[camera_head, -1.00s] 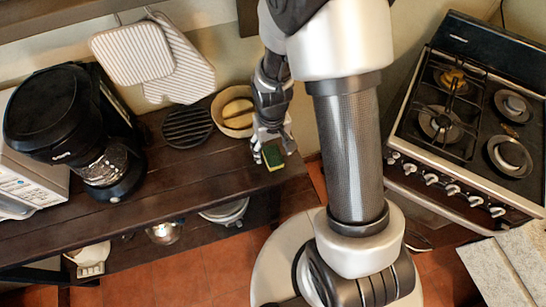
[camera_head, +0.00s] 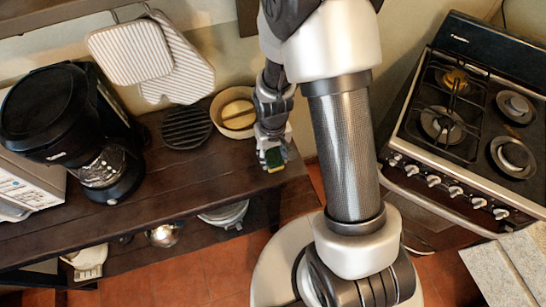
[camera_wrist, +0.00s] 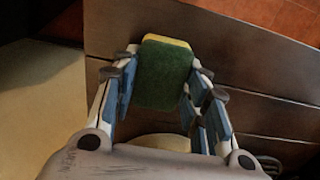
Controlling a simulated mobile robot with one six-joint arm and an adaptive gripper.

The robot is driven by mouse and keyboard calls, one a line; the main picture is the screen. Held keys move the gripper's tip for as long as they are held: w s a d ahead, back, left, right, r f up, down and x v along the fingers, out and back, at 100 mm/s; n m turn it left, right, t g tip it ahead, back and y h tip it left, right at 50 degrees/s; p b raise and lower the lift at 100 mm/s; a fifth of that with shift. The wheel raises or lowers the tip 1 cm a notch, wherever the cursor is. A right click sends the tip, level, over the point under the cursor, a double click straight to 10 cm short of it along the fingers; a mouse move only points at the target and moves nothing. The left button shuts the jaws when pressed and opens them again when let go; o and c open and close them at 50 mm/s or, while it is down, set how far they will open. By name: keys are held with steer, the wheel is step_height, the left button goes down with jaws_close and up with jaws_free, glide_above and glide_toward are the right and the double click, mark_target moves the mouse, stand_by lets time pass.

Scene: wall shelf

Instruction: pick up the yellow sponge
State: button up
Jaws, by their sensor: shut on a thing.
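The sponge has a dark green face and a yellow edge; it is at the right end of the dark wooden shelf in the head view (camera_head: 275,158). In the wrist view the sponge (camera_wrist: 163,75) stands between the fingers, its green side facing the camera and a yellow strip along its top. My gripper (camera_head: 272,155) is shut on the sponge, with a finger on either side of it, as the wrist view also shows (camera_wrist: 164,82). I cannot tell whether the sponge touches the shelf. Its underside is hidden.
A round bowl (camera_head: 222,126) stands close behind my gripper, beside a black slatted trivet (camera_head: 186,127). A coffee maker (camera_head: 70,120) is at the left. A stove (camera_head: 470,120) stands to the right. The shelf top (camera_head: 190,175) is clear in front.

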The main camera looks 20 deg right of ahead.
mark_target(273, 156)
steer(key=shift+c, duration=0.3)
step_height(273, 156, up, 20)
steer(key=p, duration=0.6)
steer(key=shift+o, duration=0.4)
